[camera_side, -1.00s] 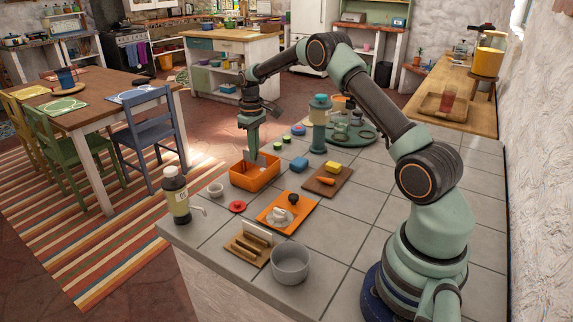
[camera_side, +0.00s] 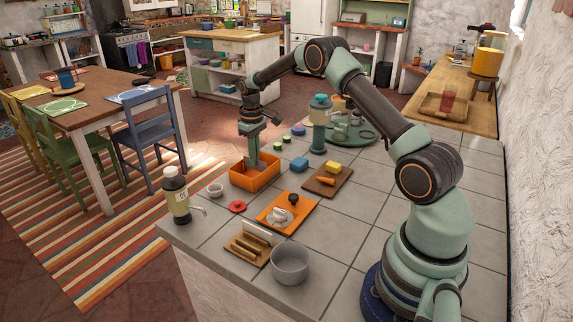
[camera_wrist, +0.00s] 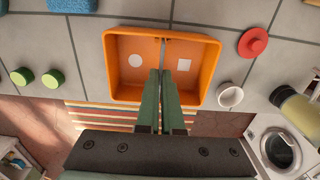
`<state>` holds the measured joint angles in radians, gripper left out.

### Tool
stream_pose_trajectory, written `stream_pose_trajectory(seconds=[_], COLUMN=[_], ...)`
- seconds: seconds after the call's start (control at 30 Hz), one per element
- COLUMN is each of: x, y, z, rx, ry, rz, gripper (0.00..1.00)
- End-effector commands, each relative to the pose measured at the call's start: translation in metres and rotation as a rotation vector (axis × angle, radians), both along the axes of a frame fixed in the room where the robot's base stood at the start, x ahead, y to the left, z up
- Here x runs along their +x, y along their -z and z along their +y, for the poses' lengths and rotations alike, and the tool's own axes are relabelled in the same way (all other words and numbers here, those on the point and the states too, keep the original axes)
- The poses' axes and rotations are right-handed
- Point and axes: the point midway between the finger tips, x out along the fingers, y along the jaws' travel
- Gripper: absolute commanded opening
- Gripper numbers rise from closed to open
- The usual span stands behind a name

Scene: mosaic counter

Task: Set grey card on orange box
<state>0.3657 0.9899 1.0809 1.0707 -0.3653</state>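The orange box (camera_side: 256,184) is an open tray on the tiled counter, and the wrist view shows it from above (camera_wrist: 112,70). Its floor carries a white round shape and a white square shape.
A slotted wooden rack (camera_side: 244,254) holding a pale card, a grey bowl (camera_side: 291,267) and an orange board (camera_side: 272,222) stand nearer the front.

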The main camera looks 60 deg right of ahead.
Motion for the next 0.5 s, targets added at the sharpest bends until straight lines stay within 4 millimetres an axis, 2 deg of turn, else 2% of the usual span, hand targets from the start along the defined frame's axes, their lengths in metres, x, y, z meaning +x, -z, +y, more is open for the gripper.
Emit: stream_pose_trajectory(seconds=[0.5], x=[0.0001], y=[0.0041], z=[0.0], rx=[0.0], ry=[0.0], rz=[0.0], gripper=[0.0])
